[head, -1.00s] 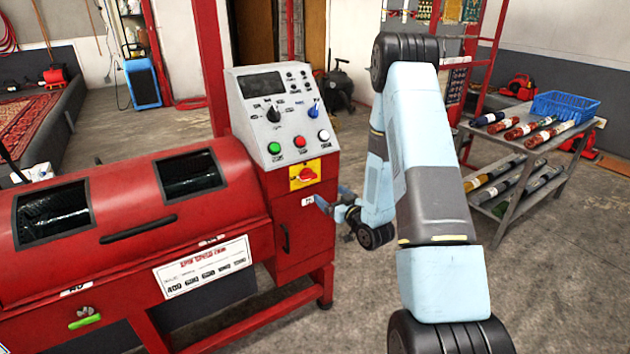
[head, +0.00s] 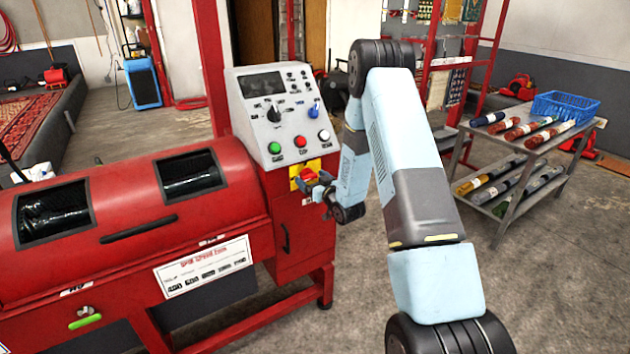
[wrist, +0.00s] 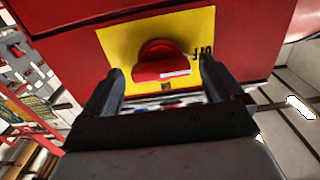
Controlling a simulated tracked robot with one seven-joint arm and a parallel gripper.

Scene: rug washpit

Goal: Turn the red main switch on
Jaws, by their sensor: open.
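The red main switch (head: 308,175) is a rotary knob on a yellow plate (head: 295,170), low on the red cabinet front under the control panel. In the wrist view the red knob (wrist: 160,62) sits on the yellow plate (wrist: 118,42), with a white mark on its handle and partly readable black lettering, "OFF" by its look, to its right. The handle lies roughly level in that view. My gripper (head: 315,183) is in front of the switch and partly covers it. In the wrist view my gripper (wrist: 158,85) is open, with one finger on each side of the knob and nothing clamped.
Above the switch are green (head: 274,148), red (head: 299,142) and white (head: 324,135) buttons and a blue selector (head: 314,110). The red drum machine (head: 130,215) stands to the left. A grey shelf cart (head: 530,160) with rolls stands to the right.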

